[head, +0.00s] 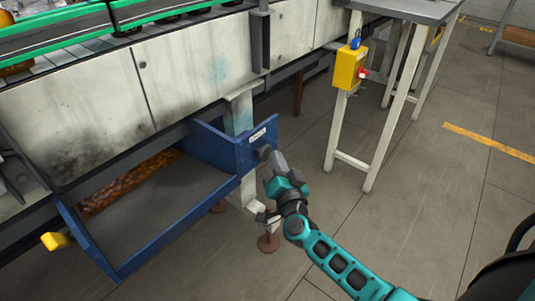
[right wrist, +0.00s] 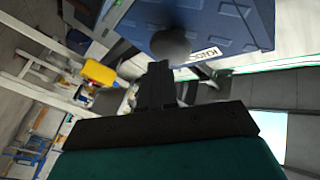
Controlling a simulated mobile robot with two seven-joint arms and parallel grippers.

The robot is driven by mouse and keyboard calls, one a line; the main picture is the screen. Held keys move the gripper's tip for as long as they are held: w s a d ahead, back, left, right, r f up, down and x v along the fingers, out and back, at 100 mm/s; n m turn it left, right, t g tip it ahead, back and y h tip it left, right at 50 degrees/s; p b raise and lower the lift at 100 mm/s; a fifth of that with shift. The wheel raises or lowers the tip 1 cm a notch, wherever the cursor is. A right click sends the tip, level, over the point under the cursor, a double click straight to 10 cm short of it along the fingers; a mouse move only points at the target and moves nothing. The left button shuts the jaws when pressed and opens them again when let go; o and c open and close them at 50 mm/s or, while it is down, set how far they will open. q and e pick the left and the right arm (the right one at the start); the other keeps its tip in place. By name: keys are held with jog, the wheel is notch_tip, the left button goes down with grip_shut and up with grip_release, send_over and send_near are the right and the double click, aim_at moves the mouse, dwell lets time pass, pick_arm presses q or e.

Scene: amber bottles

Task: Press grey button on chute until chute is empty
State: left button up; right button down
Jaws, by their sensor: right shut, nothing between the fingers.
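The blue chute (head: 90,240) sits below the conveyor, with a bed of amber bottles (head: 130,183) along its back under the conveyor's edge. The front of its grey floor is bare. The grey button (head: 265,152) is on the chute's right end panel; it shows as a dark round knob in the right wrist view (right wrist: 170,44). My right gripper (head: 275,160) is shut and empty, its fingertips right at the button. In the right wrist view the closed fingers (right wrist: 158,72) point at the knob; whether they touch it I cannot tell. My left gripper is out of view.
The conveyor (head: 190,75) with green rails runs above the chute. A yellow box with a red button (head: 349,68) hangs on a white-legged table (head: 400,8). A yellow knob (head: 56,241) sits at the chute's left. The floor at right is clear.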

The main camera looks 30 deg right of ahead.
jog(key=shift+w+a, duration=0.3)
jog(key=shift+w, duration=0.5)
dwell(0.6)
jog(key=shift+s, duration=0.1)
jog(key=shift+s+d+p, duration=0.2)
jog(key=shift+s+d, duration=0.05)
jog(key=shift+s, duration=0.35)
jog(key=shift+s+d+p, duration=0.2)
jog(key=shift+s+d, duration=0.05)
jog(key=shift+s, duration=0.3)
jog(key=shift+s+d+p, duration=0.25)
jog(key=shift+s+d, duration=0.05)
jog(key=shift+s, duration=0.45)
jog(key=shift+s+d+p, duration=0.2)
jog(key=shift+s+d, duration=0.15)
jog(key=shift+s, duration=0.45)
jog(key=shift+s+d+p, duration=0.25)
jog(key=shift+s+d, duration=0.05)
jog(key=shift+s, duration=0.45)
